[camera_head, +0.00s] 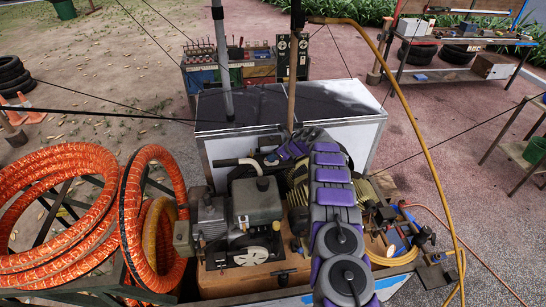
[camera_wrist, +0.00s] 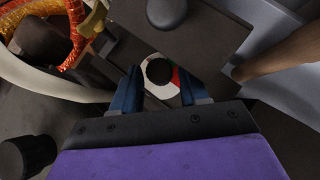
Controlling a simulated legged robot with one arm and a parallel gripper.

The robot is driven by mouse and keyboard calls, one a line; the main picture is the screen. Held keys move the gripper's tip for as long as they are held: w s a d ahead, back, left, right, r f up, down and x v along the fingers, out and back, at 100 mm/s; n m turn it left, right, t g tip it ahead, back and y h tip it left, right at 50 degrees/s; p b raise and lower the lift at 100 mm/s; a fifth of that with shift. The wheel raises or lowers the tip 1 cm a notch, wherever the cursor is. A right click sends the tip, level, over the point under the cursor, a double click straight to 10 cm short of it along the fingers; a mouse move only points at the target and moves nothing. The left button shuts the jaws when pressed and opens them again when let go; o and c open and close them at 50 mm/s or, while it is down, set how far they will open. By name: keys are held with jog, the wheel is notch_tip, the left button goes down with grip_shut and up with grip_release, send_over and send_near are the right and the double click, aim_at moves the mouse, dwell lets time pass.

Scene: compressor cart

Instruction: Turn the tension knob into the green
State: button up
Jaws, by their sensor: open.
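In the wrist view a round black knob (camera_wrist: 158,70) sits on a dial plate (camera_wrist: 155,91) with a pale face and a red part at its right. No green shows there; some of the dial is hidden by the knob and finger. My gripper (camera_wrist: 158,77) is open, its two blue fingers on either side of the knob, with a visible gap to it on both sides. I cannot tell how far the fingertips are above the dial. In the head view my purple and grey arm reaches over the cart, and the knob cannot be made out.
An engine (camera_head: 256,203) stands left of my arm, and a large orange hose coil (camera_head: 60,215) lies further left. A dark-topped cabinet (camera_head: 340,98) stands behind. A yellow hose (camera_head: 420,130) arches at the right. In the wrist view a brown pole (camera_wrist: 280,55) lies to the right.

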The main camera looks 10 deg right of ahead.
jog(key=shift+x, duration=0.75)
jog(key=shift+c, duration=0.2)
jog(key=shift+s, duration=0.1)
jog(key=c, duration=0.7)
